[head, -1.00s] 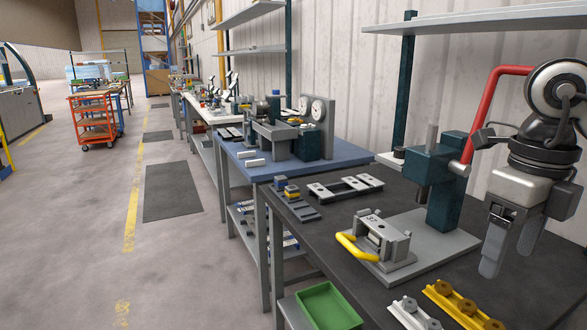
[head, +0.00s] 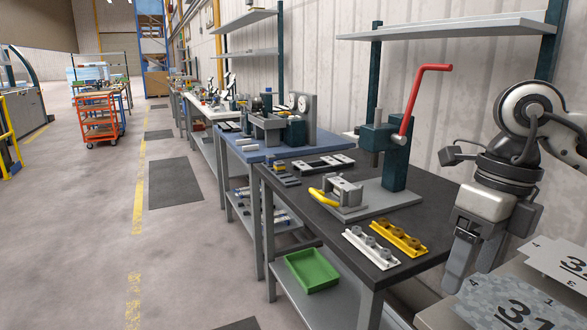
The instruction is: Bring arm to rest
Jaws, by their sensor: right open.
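A small grey fixture with a yellow handle (head: 322,197) sits on the plate's left part. The gripper is clear of both in the picture. My left gripper is out of view.
A white rail (head: 371,249) and a yellow rail (head: 399,238) lie on the dark bench (head: 440,212) near its front. A green tray (head: 311,270) is on the lower shelf. Number-printed sheets (head: 510,305) lie at bottom right. The floor aisle on the left is open.

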